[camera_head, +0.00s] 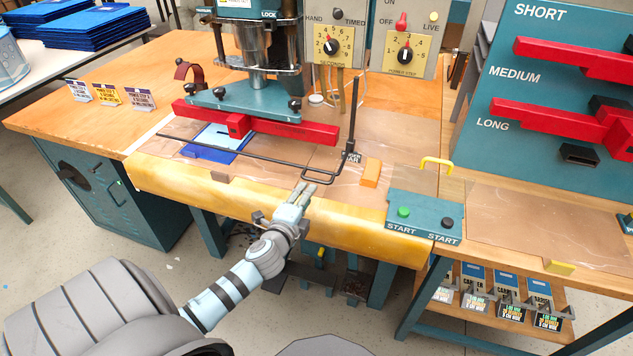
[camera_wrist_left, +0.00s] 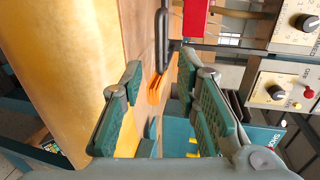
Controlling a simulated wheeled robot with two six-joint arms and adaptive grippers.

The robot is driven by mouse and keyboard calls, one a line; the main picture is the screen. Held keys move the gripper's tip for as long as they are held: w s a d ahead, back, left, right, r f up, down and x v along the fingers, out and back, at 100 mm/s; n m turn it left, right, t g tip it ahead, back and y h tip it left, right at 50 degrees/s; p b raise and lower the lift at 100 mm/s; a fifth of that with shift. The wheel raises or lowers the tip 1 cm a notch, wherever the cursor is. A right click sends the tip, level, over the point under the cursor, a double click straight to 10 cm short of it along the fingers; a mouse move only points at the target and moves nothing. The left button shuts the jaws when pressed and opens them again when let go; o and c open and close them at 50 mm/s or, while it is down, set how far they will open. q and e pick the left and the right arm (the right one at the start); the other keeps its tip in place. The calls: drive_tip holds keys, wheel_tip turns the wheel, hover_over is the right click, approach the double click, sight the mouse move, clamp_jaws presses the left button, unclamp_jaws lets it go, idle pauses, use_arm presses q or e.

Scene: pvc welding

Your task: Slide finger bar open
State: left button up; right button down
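The finger bar (camera_head: 255,157) is a thin black rod lying across the front of the welding press, with a looped handle (camera_head: 320,177) towards its right end. A black upright (camera_head: 352,115) stands by a partly hidden label at the right. My left gripper (camera_head: 306,189) is just in front of the handle, apart from it. In the left wrist view my left gripper (camera_wrist_left: 160,72) has its green-padded fingers spread with nothing between them, and the dark handle loop (camera_wrist_left: 163,40) shows beyond the fingertips. My right gripper is in neither view.
A red bar (camera_head: 290,129) sits under the press head, above a blue sheet (camera_head: 215,142). An orange block (camera_head: 371,172) lies right of the handle. The teal START button box (camera_head: 425,214) is at the table's front right. A padded yellow edge (camera_head: 240,212) runs along the front.

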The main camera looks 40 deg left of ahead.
sight(316, 181)
use_arm(q)
drive_tip(key=b+x, duration=0.1)
drive_tip(key=x, duration=0.8)
drive_tip(key=shift+w+a+f+b, duration=0.1)
drive_tip(key=shift+w+f+b, duration=0.05)
drive_tip(key=shift+b, duration=0.15)
clamp_jaws()
